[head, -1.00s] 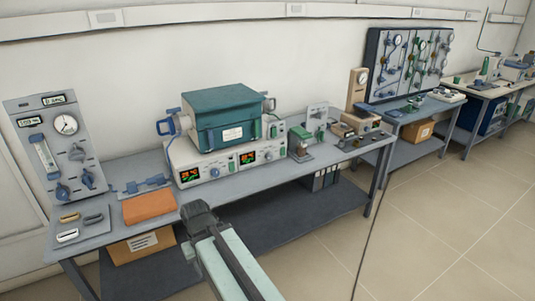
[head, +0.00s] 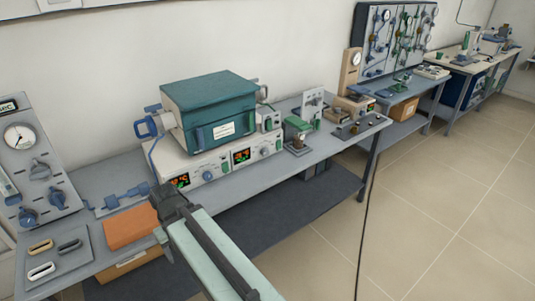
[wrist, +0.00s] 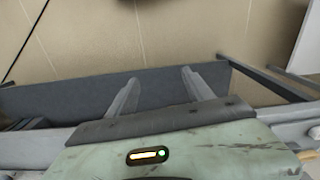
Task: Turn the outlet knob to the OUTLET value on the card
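The grey gas panel (head: 50,155) stands at the left end of the bench, cut off by the left edge of the head view. It bears a round dial gauge (head: 20,136), a grey knob (head: 40,171) and two dark blue knobs, one lower left (head: 29,217) and one right (head: 56,197). I cannot tell which is the outlet knob. No card with a readable OUTLET value shows. My gripper (wrist: 160,88) shows two fingers apart with nothing between them in the wrist view. In the head view my arm's dark end is over the bench front, right of the panel.
An orange block (head: 131,227) and a tray of handles (head: 55,262) lie near the panel. A teal furnace (head: 208,110) stands on a controller with lit displays (head: 242,155). A small stand (head: 297,135) is farther right. Open tiled floor (head: 450,200) lies to the right.

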